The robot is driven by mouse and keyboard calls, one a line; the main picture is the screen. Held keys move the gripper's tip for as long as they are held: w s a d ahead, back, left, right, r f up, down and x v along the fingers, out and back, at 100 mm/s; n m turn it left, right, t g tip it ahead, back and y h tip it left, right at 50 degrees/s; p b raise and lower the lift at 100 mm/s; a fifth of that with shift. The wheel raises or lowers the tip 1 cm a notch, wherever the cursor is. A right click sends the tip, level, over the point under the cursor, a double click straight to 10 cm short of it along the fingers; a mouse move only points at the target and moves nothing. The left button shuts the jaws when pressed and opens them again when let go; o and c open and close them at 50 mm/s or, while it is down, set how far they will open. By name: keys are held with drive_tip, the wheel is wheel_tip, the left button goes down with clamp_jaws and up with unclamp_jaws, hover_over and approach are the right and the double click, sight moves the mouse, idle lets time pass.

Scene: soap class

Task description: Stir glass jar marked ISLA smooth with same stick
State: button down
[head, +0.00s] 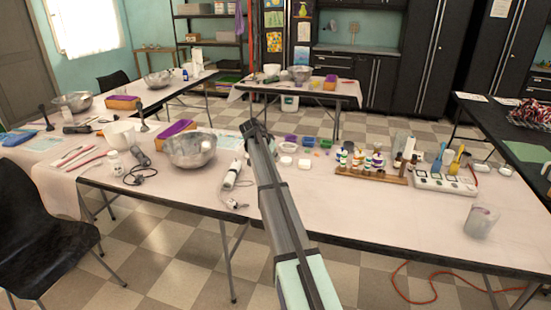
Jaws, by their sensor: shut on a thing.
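My arm reaches away over the near table, and my gripper (256,132) is at its far end, small and dark. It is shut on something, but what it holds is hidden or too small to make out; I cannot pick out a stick. A clear jar (481,222) with some purple inside stands at the right front of the table, well apart from my gripper. Any name on it is unreadable. Several small coloured cups (291,140) stand just right of my gripper. I cannot tell which vessel is marked ISLA.
On the near table (330,210), a metal bowl (191,150) and a white stick blender (233,174) are left of my arm. A wooden rack of small bottles (370,175) and a white tray (445,183) with coloured-handled tools stand right. The table's front middle is clear.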

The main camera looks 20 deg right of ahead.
drive_tip(key=shift+r, duration=0.15)
drive_tip(key=shift+r+p, duration=1.1)
drive_tip(key=shift+r, duration=2)
drive_tip(key=shift+r+p, duration=0.9)
drive_tip(key=shift+r, duration=1.6)
